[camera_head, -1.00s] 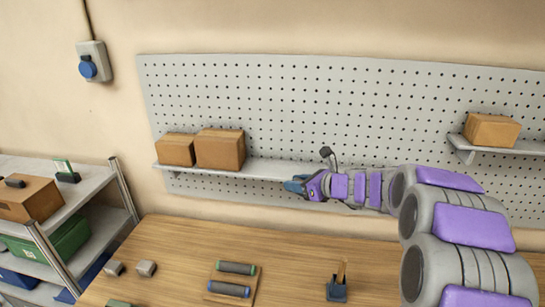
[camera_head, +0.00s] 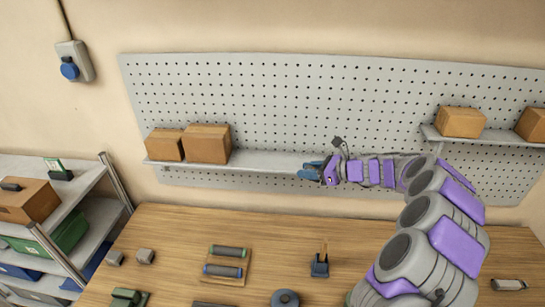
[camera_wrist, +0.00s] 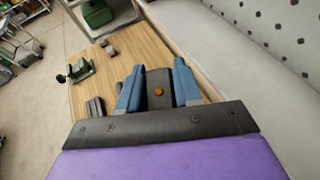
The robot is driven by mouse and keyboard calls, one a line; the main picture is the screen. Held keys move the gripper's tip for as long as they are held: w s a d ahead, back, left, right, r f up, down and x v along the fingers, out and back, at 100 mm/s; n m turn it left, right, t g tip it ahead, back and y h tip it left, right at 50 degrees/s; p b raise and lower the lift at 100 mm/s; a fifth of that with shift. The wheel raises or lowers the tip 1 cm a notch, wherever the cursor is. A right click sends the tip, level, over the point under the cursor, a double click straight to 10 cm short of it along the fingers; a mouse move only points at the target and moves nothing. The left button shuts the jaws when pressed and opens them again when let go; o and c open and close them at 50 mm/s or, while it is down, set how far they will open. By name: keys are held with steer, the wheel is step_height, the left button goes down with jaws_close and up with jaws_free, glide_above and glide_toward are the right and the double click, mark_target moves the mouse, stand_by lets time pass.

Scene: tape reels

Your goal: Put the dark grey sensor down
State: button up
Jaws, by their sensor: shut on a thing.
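My gripper (camera_wrist: 158,90) has two blue fingers, seen close up in the wrist view. They are shut on the dark grey sensor (camera_wrist: 159,78), a dark block with an orange dot on its face. In the head view my gripper (camera_head: 311,170) is at the end of the outstretched arm, in front of the low wall shelf's right part. In the wrist view the wooden bench (camera_wrist: 148,50) lies beyond and below the fingers.
Cardboard boxes (camera_head: 207,144) stand on the low shelf (camera_head: 262,161); more (camera_head: 460,122) sit on a right shelf. The bench holds a tray (camera_head: 239,260) with dark cylinders, a blue holder (camera_head: 319,266), grey blocks (camera_head: 145,256) and a dark reel (camera_head: 285,298). A rack (camera_head: 93,172) stands left.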

steer(key=w+a, duration=0.5)
steer(key=w, duration=0.2)
steer(key=p, duration=0.2)
glide_above(279, 165)
steer(key=d, duration=0.3)
steer(key=shift+s+a+f, duration=0.25)
steer(key=shift+s+f, duration=0.05)
steer(key=shift+f, duration=0.35)
steer(key=shift+w+a, duration=0.2)
steer(key=shift+a, duration=0.15)
steer(key=shift+a+f, duration=0.25)
steer(key=shift+a, duration=0.5)
step_height(279, 165, down, 3)
steer(key=shift+a+r+p, duration=0.1)
steer(key=shift+a+p, duration=0.05)
steer(key=shift+p, duration=0.25)
steer(key=shift+w+d+f, duration=0.1)
steer(key=shift+d+f, duration=0.1)
steer(key=shift+d, duration=0.7)
steer(key=o, duration=0.6)
steer(key=shift+a+f, duration=0.1)
steer(key=o, duration=0.4)
steer(key=shift+a, duration=0.7)
